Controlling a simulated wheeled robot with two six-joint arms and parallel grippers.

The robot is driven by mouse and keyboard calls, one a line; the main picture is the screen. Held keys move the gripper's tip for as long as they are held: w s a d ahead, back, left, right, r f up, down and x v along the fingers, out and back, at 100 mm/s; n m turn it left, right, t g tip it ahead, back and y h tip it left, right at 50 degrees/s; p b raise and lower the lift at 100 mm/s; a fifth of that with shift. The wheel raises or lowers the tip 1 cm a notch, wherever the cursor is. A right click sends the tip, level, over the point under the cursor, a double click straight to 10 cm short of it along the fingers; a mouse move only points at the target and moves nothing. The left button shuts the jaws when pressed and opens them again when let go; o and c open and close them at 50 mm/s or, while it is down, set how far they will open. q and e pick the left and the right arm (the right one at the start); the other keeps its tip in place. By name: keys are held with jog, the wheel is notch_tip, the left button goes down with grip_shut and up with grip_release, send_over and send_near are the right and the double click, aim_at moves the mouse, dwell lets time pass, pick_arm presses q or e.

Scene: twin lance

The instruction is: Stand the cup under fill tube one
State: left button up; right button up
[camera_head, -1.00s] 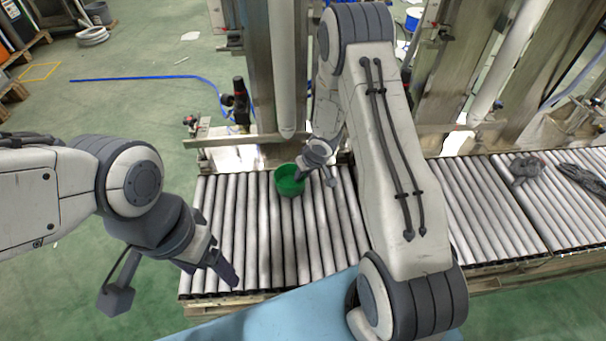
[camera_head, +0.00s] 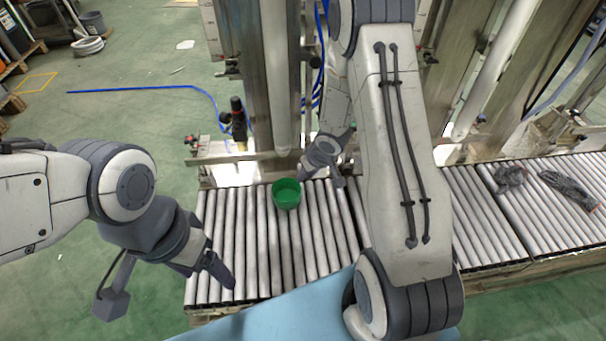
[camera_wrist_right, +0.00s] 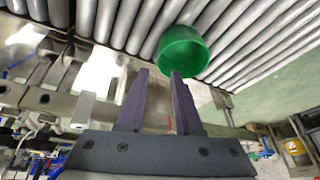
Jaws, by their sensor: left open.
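The green cup (camera_head: 287,196) stands upright on the roller conveyor (camera_head: 235,246), in front of the lower end of a pale vertical fill tube (camera_head: 281,95). A second pale tube (camera_head: 492,75) slants at the right; no number shows on either. My right gripper (camera_head: 321,177) is open just right of the cup. In the right wrist view, the cup (camera_wrist_right: 180,50) lies just beyond the spread fingertips (camera_wrist_right: 159,73), mostly toward the right finger, not between them; contact cannot be told. My left gripper (camera_head: 214,266) is open and empty over the conveyor's front left.
A metal rail (camera_head: 240,157) runs behind the rollers below the tubes. Dark gloves (camera_head: 570,190) lie on the right conveyor section. A light blue surface (camera_head: 280,318) is at the front. The rollers around the cup's left and front are clear.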

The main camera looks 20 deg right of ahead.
jog(key=s+a+r+n+h, duration=0.1)
jog(key=s+a+r, duration=0.2)
jog(key=a+r, duration=0.3)
jog(key=s+a+r+n+h, duration=0.1)
jog(key=s+a+r, duration=0.25)
jog(key=r, duration=0.45)
pick_arm(q)
jog(key=shift+r, duration=0.35)
pick_arm(e)
jog(key=s+a+r+n+g, duration=0.1)
jog(key=s+a+r, duration=0.1)
jog(key=s, duration=0.5)
jog(key=s+a+r+n+g+y, duration=0.1)
jog(key=s+a+r, duration=0.2)
jog(key=s, duration=0.4)
jog(key=s+a+r+n+g, duration=0.2)
jog(key=s+a+r, duration=0.1)
jog(key=s, duration=0.4)
jog(key=shift+a+r+y, duration=0.15)
jog(key=shift+a+y, duration=0.25)
jog(key=shift+a, duration=0.4)
jog(key=shift+s, duration=0.1)
